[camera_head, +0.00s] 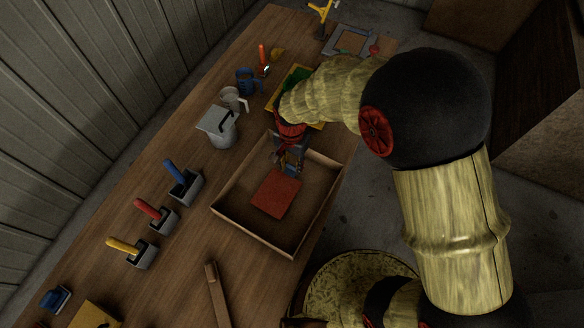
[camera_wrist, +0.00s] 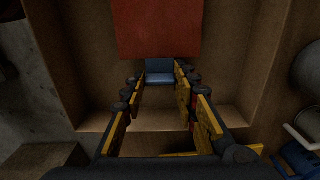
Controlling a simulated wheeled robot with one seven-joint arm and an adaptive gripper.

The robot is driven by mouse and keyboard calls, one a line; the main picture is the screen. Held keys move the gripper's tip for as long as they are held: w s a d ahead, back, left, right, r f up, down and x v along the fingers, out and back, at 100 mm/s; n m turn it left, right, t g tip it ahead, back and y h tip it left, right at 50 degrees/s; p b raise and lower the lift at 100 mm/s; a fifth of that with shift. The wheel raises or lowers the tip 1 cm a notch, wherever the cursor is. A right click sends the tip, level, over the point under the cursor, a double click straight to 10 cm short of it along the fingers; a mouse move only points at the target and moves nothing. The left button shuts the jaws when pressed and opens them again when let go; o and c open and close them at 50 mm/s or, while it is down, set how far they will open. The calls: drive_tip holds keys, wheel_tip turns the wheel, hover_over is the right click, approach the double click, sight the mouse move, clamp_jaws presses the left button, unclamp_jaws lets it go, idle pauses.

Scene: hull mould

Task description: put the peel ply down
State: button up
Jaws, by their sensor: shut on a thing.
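The peel ply, which I take to be the flat red sheet (camera_head: 275,193) with a small blue-grey block (camera_wrist: 159,70) at its edge, is over the floor of a shallow brown tray (camera_head: 249,237). The red sheet also shows at the top of the wrist view (camera_wrist: 158,28). My gripper (camera_head: 291,170) reaches down into the tray from its far end. Its fingers are shut on the blue-grey block. I cannot tell whether the sheet touches the tray floor.
Left of the tray, tools with blue (camera_head: 175,170), red (camera_head: 147,208) and yellow (camera_head: 122,244) handles stand on the wooden table. A grey pitcher (camera_head: 218,130), a pale mug (camera_head: 233,99) and a blue mug (camera_head: 247,82) stand beyond. A wooden bar (camera_head: 216,295) lies near.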

drive_tip(key=shift+f+b, duration=0.35)
drive_tip(key=shift+f, duration=1.05)
drive_tip(key=o, duration=0.9)
drive_tip(key=shift+f, duration=0.1)
drive_tip(key=d+r+n+t+p, duration=0.1)
drive_tip(key=d+r+p, duration=0.15)
drive_tip(key=r, duration=0.85)
drive_tip(key=d+r+p, duration=0.1)
drive_tip(key=d+r, duration=0.3)
drive_tip(key=r, duration=0.7)
drive_tip(key=s+d+r+n+t, duration=0.4)
drive_tip(key=s+d+r, duration=1)
drive_tip(key=shift+s+d+t, duration=0.3)
drive_tip(key=shift+d, duration=0.05)
